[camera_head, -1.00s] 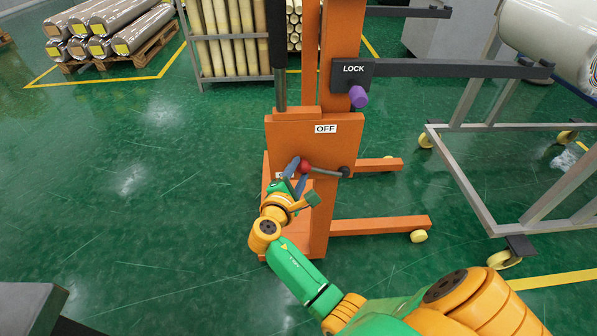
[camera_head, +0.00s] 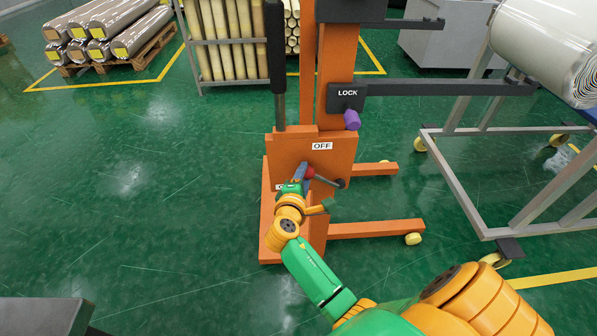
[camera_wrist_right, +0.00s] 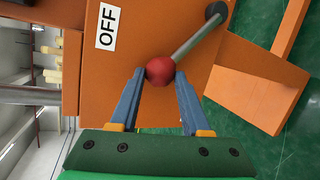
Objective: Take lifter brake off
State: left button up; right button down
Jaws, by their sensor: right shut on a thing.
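The orange lifter (camera_head: 338,70) stands in front of me. On its lower box is a brake lever with a red ball knob (camera_head: 308,173) on a grey rod that runs to a dark pivot at the right. An OFF label (camera_head: 322,146) sits above the lever; a second label lower left is mostly hidden by my arm. My right gripper (camera_head: 303,175) is at the knob. In the right wrist view, its blue fingers (camera_wrist_right: 155,80) are shut on the red knob (camera_wrist_right: 160,71), one on each side. My left gripper is not in view.
A black LOCK block (camera_head: 346,96) with a purple knob (camera_head: 352,120) is on the mast above. Dark lifter arms reach right towards a grey frame (camera_head: 480,190) below a large white roll (camera_head: 550,45). Green floor at the left is clear.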

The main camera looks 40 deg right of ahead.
aim_at(319, 157)
jog(key=d+r+m+p, duration=0.1)
jog(key=p, duration=0.1)
jog(key=s+d+r+y+p, duration=0.1)
jog(key=p, duration=0.1)
jog(key=d+r+m+p, duration=0.1)
jog(key=r, duration=0.1)
jog(key=shift+s+r+m+y+p, duration=0.1)
jog(key=shift+s+m+y+p, duration=0.2)
jog(key=shift+s+p, duration=0.1)
jog(key=d+m+p, duration=0.1)
jog(key=s+d+r+m+t+y+p, duration=0.1)
jog(key=p, duration=0.1)
jog(key=s+d+y+p, duration=0.1)
jog(key=shift+s+d+r+m+p, duration=0.1)
jog(key=shift+d+r+m+p, duration=0.15)
jog(key=shift+d+m+p, duration=0.15)
jog(key=shift+s+d+m+t+y+p, duration=0.3)
jog(key=shift+s+d+m+t+p, duration=0.1)
jog(key=shift+d, duration=0.15)
jog(key=shift+s+d+p, duration=0.3)
jog(key=shift+d+p, duration=0.05)
jog(key=shift+d, duration=0.2)
jog(key=shift+s+d, duration=0.2)
jog(key=shift+d, duration=0.15)
jog(key=shift+f, duration=0.1)
